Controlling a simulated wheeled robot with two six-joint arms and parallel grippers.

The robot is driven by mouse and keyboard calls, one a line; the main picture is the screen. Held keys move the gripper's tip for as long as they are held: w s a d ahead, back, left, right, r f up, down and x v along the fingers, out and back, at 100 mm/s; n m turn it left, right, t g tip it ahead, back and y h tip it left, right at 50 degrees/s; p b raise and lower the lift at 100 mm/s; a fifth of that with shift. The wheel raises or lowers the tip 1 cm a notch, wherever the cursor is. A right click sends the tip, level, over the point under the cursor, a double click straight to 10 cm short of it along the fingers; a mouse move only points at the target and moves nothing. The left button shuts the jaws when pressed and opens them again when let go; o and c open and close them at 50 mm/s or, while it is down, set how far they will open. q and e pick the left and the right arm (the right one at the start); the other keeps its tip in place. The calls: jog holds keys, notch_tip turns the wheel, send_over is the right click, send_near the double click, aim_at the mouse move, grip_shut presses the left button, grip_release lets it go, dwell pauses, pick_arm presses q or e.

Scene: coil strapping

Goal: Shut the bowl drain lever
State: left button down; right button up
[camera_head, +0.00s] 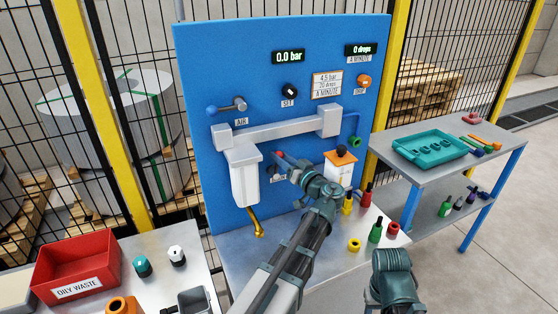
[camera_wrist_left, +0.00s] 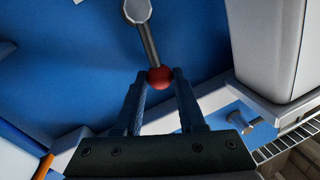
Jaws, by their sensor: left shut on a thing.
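The bowl drain lever (camera_wrist_left: 147,45) is a grey rod with a red ball knob (camera_wrist_left: 160,77). In the head view the red knob (camera_head: 281,154) shows just right of the white filter bowl (camera_head: 244,178), low on the blue panel. My left gripper (camera_head: 284,159) is at the knob, its arm hiding part of the panel below. In the left wrist view my left gripper (camera_wrist_left: 160,82) is shut on the red knob, one finger on each side. My right gripper is not in view; only part of my right arm shows at the bottom.
A brass drain tube (camera_head: 256,222) hangs under the bowl. A red oily waste bin (camera_head: 77,268) is at lower left. A teal tray (camera_head: 430,147) lies on the right table.

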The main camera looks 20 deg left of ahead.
pick_arm(q)
jog(key=w+d+f+m+t+b, duration=0.2)
jog(key=f+m+b, duration=0.2)
jog(key=m, duration=0.5)
jog(key=w+d+f+m+t+b, duration=0.2)
jog(key=f+m+b, duration=0.2)
jog(key=m+b, duration=0.3)
jog(key=shift+w+m+h, duration=0.35)
jog(key=shift+m+h, duration=0.05)
jog(key=shift+m, duration=1)
jog(key=shift+d, duration=0.1)
jog(key=c, duration=0.5)
grip_release()
jog(key=b+v, duration=0.3)
jog(key=v, duration=1.1)
jog(key=shift+f, duration=0.1)
